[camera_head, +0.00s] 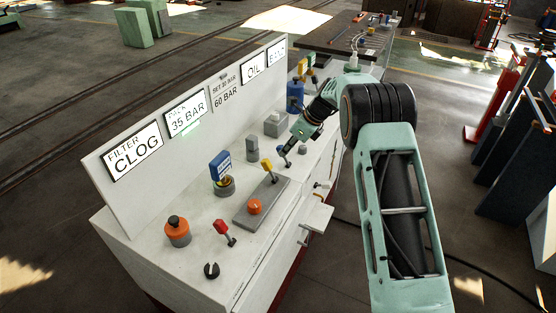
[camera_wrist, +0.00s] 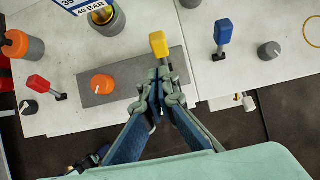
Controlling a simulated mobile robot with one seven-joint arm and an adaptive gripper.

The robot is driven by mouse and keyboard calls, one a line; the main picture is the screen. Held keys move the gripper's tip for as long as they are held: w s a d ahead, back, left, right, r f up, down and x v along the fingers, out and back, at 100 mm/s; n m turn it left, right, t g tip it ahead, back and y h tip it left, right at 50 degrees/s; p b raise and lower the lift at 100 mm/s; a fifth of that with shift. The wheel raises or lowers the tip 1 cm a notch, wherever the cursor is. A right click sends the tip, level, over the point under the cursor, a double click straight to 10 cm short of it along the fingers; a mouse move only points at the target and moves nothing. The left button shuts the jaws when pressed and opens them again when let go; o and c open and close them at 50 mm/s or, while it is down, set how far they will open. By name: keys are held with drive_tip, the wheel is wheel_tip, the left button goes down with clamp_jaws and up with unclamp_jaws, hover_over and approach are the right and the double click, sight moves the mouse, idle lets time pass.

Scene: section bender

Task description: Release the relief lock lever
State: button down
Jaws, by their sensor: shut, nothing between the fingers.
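No lever in view carries a readable relief lock label, so I cannot tell from markings which one it is. My gripper (camera_wrist: 159,78) is shut and empty. In the head view my gripper (camera_head: 297,134) is above the bench, near a blue-tipped lever (camera_head: 282,150). A red-tipped lever (camera_head: 222,227) stands nearer the front.
An orange-capped knob (camera_head: 177,231), a black knob (camera_head: 211,270) and a blue-labelled dial (camera_head: 222,186) share the white bench top. A tall sign panel (camera_head: 190,110) rises along its back edge. Small fittings (camera_head: 318,190) project from the bench's right side.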

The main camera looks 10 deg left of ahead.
drive_tip(key=v, duration=0.5)
drive_tip(key=shift+w+a+r, duration=0.15)
drive_tip(key=shift+a+r, duration=0.1)
drive_tip(key=shift+r, duration=0.1)
